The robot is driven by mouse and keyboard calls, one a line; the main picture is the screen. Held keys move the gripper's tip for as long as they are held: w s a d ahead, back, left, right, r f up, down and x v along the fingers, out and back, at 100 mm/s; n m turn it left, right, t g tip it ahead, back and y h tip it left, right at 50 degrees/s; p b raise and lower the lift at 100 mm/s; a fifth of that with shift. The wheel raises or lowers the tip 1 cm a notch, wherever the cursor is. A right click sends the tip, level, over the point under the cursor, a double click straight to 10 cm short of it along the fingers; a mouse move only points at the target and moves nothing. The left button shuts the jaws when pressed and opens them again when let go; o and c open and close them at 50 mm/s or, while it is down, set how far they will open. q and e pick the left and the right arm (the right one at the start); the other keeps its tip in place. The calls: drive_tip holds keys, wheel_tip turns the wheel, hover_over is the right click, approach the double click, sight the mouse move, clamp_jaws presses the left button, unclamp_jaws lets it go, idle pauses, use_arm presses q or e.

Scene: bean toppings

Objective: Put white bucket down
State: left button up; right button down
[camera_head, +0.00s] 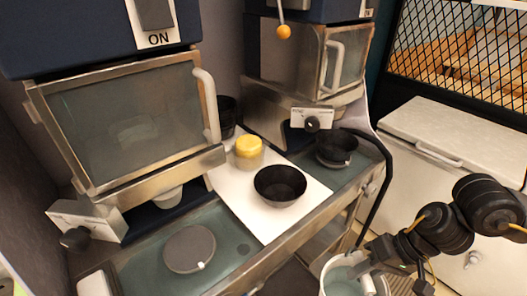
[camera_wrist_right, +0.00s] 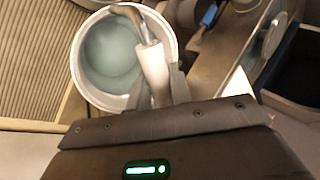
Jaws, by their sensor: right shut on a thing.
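The white bucket (camera_head: 328,268) is at the bottom edge of the head view, partly cut off, in front of the counter's near edge. My right gripper (camera_head: 380,262) is at its right side, shut on its handle. In the right wrist view, the white bucket (camera_wrist_right: 170,32) shows from above with a grey-blue inside. My right gripper (camera_wrist_right: 158,92) closes around the white grip of its metal handle there. What lies under the bucket is mostly hidden. My left gripper is not in view.
A black bowl (camera_head: 280,186) and a yellow-topped jar (camera_head: 249,152) stand on a white board (camera_head: 236,199). Another black bowl (camera_head: 335,149) sits at a machine to the right. A round grey plate (camera_head: 189,249) lies on the left counter. A white cabinet (camera_head: 445,160) stands at the right.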

sight(362, 257)
drive_tip(key=shift+w+d+r+b, duration=0.15)
drive_tip(key=shift+w+r+b, duration=0.15)
drive_tip(key=shift+w+r, duration=1.25)
drive_tip(key=shift+w, duration=0.1)
drive_tip(key=shift+f, duration=0.1)
idle(0.7)
